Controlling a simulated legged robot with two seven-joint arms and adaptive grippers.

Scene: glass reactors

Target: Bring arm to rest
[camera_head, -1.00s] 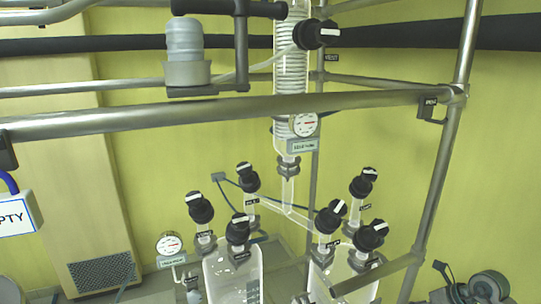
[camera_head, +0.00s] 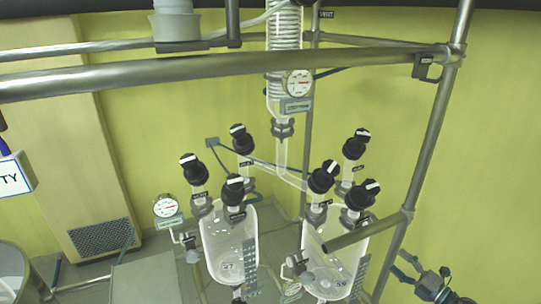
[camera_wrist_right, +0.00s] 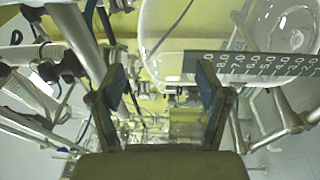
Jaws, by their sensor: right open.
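My right gripper (camera_wrist_right: 161,84) fills the lower middle of the right wrist view. Its two fingers stand wide apart and nothing is between them. In the head view my right gripper (camera_head: 405,266) is small and dark at the lower right, to the right of the right glass reactor. The gap between its fingers is too small to tell there. My left gripper is in neither view.
The left glass reactor (camera_head: 226,242) and right glass reactor (camera_head: 318,262) stand below several black-knobbed valves. A steel rail (camera_head: 180,75) crosses above them. A steel post (camera_head: 432,140) rises on the right. A glass vessel with a dark scale (camera_wrist_right: 262,64) is close to the right finger.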

